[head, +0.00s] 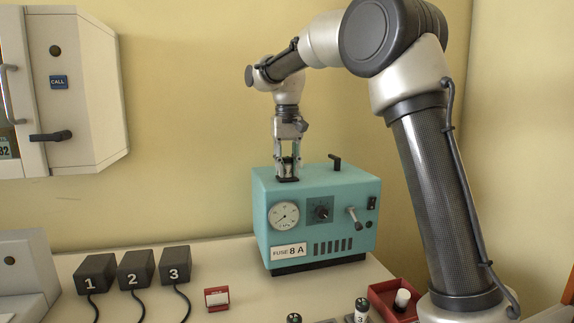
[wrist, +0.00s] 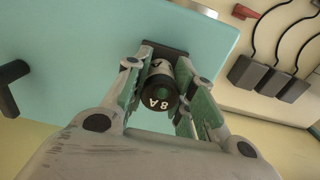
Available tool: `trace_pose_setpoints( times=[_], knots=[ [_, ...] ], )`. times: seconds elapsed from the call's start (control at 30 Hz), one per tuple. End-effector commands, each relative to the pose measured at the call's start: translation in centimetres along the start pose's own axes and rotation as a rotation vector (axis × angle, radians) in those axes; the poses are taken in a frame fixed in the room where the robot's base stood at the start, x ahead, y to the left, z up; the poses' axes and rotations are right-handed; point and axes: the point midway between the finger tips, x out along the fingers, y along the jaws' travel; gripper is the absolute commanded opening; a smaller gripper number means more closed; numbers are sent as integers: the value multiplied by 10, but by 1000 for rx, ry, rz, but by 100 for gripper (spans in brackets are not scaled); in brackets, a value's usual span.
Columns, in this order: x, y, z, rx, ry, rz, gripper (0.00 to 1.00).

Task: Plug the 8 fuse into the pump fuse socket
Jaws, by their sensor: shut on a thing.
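The teal pump box (head: 315,205) stands on the bench, with a gauge, a dial, a lever and a "FUSE 8 A" label on its front. The dark pump fuse socket (head: 287,179) is on its top, near the left; it also shows in the wrist view (wrist: 163,47). My gripper (head: 287,165) points down over the socket. In the wrist view my gripper (wrist: 160,88) is shut on the 8 A fuse (wrist: 160,101), a dark cylinder marked "8 A". The fuse lines up with the socket; how deep it sits is hidden.
A black handle (head: 335,161) rises from the box's top, right of my gripper. Black blocks numbered 1 (head: 90,272), 2 (head: 136,267) and 3 (head: 174,263) stand left. A red tray (head: 385,300), a small red-and-white item (head: 217,298) and another fuse (head: 361,308) are in front.

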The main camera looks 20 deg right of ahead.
Motion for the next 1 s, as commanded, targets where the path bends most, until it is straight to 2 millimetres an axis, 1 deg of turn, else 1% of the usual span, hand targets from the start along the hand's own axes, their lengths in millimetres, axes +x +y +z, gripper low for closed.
trace_pose_setpoints(
  times=[0.03, 0.07, 0.1, 0.17, 0.2, 0.47, 0.57, 0.67, 1.0],
  knots=[
    [1, 0, 0, 0, 0, 0, 0],
    [1, 0, 0, 0, 0, 0, 29],
    [1, 0, 0, 0, 0, 0, 36],
    [1, 0, 0, 0, 0, 0, 47],
    [1, 0, 0, 0, 0, 0, 50],
    [1, 0, 0, 0, 0, 0, 50],
    [-3, 0, 0, 0, 1, 0, 50],
    [-15, 0, -1, 0, 3, -1, 50],
    [-85, 0, -1, 0, 3, -1, 50]
  ],
)
